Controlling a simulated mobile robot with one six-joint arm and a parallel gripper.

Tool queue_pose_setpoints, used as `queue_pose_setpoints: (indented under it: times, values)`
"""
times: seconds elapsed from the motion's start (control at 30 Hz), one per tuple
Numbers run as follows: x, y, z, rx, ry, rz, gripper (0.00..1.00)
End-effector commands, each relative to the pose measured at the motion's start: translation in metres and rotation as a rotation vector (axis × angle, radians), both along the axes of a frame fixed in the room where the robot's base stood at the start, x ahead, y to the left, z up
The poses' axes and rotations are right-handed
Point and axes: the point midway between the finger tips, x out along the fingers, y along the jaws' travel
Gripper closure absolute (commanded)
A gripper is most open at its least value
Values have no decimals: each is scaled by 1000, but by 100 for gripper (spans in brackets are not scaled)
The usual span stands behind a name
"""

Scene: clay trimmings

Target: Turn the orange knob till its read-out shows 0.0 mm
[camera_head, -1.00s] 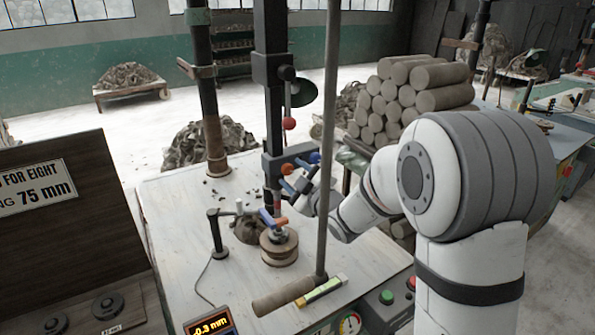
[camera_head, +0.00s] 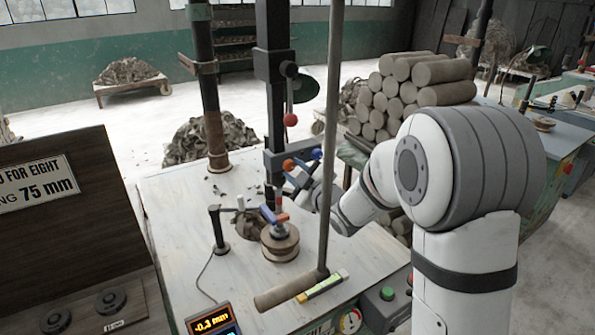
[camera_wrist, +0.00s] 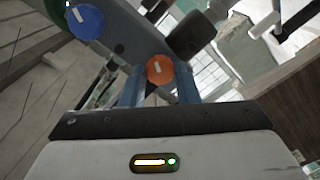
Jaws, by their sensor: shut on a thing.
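The orange knob (camera_head: 288,165) sits on a grey bracket on the dark column, and a blue knob (camera_head: 316,154) is to its right. In the wrist view the orange knob (camera_wrist: 160,69) has a pale mark on its face and lies between my gripper's two blue fingers (camera_wrist: 159,82). My gripper (camera_head: 291,171) is shut on the orange knob, also in the head view. The blue knob (camera_wrist: 85,21) shows at the upper left in the wrist view, clear of the fingers. The read-out (camera_head: 211,319) shows -0.3 mm in yellow digits.
A thin upright rod (camera_head: 330,150) stands close in front of my wrist. Below the bracket are a round clay piece (camera_head: 280,243) and a small post with a cable (camera_head: 219,235). Stacked clay rolls (camera_head: 405,90) stand behind.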

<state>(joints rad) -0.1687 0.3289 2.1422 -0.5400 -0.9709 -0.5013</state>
Motion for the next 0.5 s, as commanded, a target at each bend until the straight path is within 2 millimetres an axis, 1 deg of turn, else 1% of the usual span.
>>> queue_pose_setpoints:
  times: [0.03,0.27,0.5]
  values:
    - [2,-2,1,5,-1,-15,94]
    - [3,4,2,22,7,-17,94]
    - [3,6,2,109,61,-16,95]
